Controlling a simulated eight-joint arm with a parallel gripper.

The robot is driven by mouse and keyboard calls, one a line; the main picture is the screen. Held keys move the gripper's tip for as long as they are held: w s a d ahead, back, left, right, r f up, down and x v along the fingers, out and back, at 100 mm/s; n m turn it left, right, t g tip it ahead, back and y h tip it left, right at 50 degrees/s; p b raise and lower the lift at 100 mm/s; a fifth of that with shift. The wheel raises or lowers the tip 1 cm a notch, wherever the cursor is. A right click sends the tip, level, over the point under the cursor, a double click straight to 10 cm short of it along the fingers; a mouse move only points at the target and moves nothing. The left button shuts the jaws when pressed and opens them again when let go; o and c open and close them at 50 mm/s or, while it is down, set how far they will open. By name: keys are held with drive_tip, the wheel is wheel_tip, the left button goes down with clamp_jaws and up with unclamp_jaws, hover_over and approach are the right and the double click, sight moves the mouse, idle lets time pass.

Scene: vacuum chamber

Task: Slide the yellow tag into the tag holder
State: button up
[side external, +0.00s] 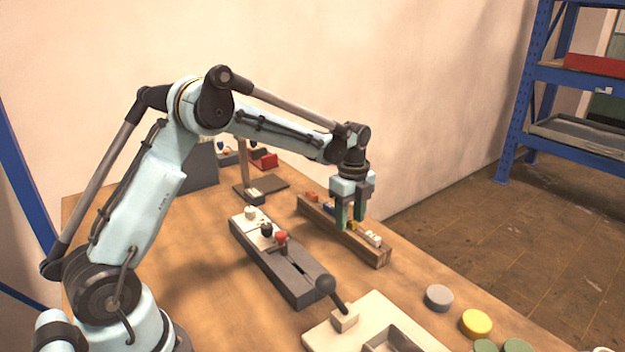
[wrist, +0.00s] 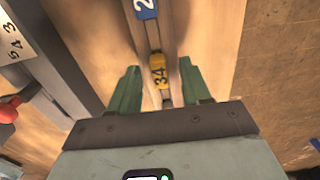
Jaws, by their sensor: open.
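The yellow tag (wrist: 158,72), marked 34, sits in the groove of a long wooden rack (wrist: 178,20). It also shows in the side view (side external: 352,226), small and partly hidden by a finger. My gripper (side external: 350,221) points down over the rack. Its green fingers are open in the wrist view (wrist: 158,84), one on each side of the yellow tag, with visible gaps. I cannot tell whether the fingertips touch the rack. A blue tag (wrist: 146,8) lies further along the same groove. I cannot tell for sure which thing is the tag holder.
White tags (side external: 373,238) and an orange one (side external: 313,196) share the rack. A dark slotted block (side external: 290,275) with red and black knobs stands left of it. A pale lever box (side external: 375,318) and round discs (side external: 439,297) are nearer. A dark-based stand (side external: 270,187) is behind.

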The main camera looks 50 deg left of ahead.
sight(350, 219)
drive_tip(key=shift+c, duration=0.5)
clamp_jaws()
drive_tip(key=shift+r, duration=0.15)
wheel_tip(350, 219, up, 4)
drive_tip(key=shift+f, duration=0.15)
drive_tip(key=s+d+r, duration=0.4)
drive_tip(key=d+r, duration=0.3)
drive_tip(key=d, duration=0.3)
drive_tip(key=shift+s+d, duration=0.2)
drive_tip(key=shift+d, duration=0.2)
